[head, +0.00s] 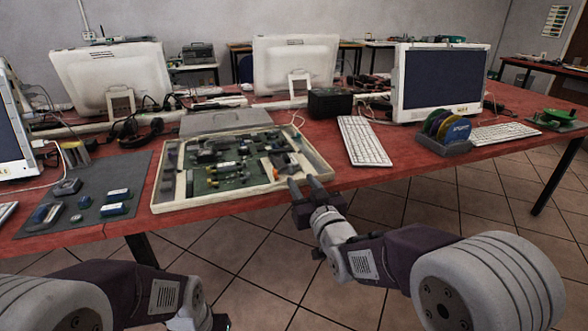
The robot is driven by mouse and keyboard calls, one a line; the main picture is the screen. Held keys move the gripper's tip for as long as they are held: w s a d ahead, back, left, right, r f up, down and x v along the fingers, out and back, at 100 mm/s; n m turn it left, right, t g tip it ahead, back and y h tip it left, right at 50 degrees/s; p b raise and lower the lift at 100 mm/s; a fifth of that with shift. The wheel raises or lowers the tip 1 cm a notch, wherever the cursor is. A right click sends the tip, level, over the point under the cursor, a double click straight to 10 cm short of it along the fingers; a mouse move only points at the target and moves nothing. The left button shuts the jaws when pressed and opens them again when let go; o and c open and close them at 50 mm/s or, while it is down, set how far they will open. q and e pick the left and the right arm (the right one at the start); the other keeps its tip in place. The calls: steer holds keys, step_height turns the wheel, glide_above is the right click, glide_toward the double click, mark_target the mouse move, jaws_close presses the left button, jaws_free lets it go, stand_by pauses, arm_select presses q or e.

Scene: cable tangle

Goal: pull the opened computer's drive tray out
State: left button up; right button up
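The opened computer (318,167) lies flat on the red table, a shallow cream case with its green board and parts facing up. I cannot clearly tell which part inside is the drive tray; a small tan and metal part (268,168) sits in the right half of the case. My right gripper (304,183) is at the case's front right edge, its two dark fingers apart with nothing seen between them. I cannot tell whether it touches the case. My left gripper (212,323) is low at the bottom edge, below the table front, its fingers not clearly shown.
A grey mat (95,222) with small devices lies left of the case. A white keyboard (363,142), a black box (329,103) and a rack of coloured discs (444,146) stand to the right. A grey cover panel (225,121) and headphones (141,132) lie behind.

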mark_target(292, 167)
steer(key=b+x, duration=0.1)
steer(key=x, duration=0.6)
steer(key=shift+w+f, duration=0.1)
steer(key=shift+f, duration=0.05)
jaws_close()
stand_by(1.1)
